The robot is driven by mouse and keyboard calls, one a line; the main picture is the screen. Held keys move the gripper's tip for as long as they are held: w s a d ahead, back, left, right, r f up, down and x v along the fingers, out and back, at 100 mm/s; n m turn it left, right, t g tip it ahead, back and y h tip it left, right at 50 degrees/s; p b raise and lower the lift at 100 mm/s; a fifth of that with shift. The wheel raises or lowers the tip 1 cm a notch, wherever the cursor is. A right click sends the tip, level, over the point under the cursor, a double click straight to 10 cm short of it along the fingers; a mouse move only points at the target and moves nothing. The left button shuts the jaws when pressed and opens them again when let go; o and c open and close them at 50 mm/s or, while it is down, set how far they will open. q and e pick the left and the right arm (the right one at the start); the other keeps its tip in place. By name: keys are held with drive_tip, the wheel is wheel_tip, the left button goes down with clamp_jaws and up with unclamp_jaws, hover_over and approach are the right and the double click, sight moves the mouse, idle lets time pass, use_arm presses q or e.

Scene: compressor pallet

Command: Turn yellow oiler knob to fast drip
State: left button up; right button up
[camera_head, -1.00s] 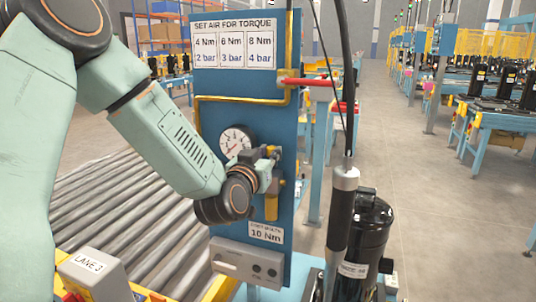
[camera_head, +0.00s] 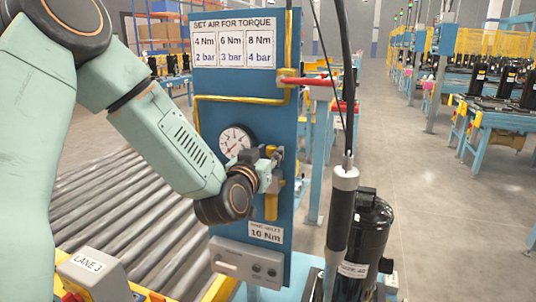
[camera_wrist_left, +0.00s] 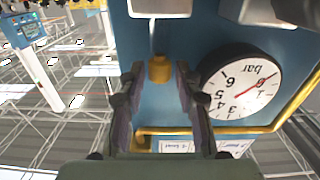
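The yellow oiler knob (camera_wrist_left: 160,69) is a small yellow cylinder under a thin pale stem in the left wrist view. My left gripper (camera_wrist_left: 159,74) has its two dark fingers spread on either side of the knob, with blue panel showing in the gaps. The fingers look apart from the knob. In the head view my left gripper (camera_head: 274,161) is at the fittings on the blue panel (camera_head: 225,115), just right of the gauge. It hides most of the fittings there, and I cannot make out the knob clearly. My right gripper is in neither view.
The round pressure gauge (camera_head: 236,141) sits close beside my left gripper; it is large in the wrist view (camera_wrist_left: 240,84). A yellow pipe (camera_head: 240,98) crosses the panel above. A dark vertical tool (camera_head: 341,225) and a black compressor (camera_head: 368,245) stand to the right.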

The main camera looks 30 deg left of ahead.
use_arm(q)
drive_tip(key=v, duration=0.7)
drive_tip(key=shift+s, duration=0.25)
drive_tip(key=shift+o, duration=0.3)
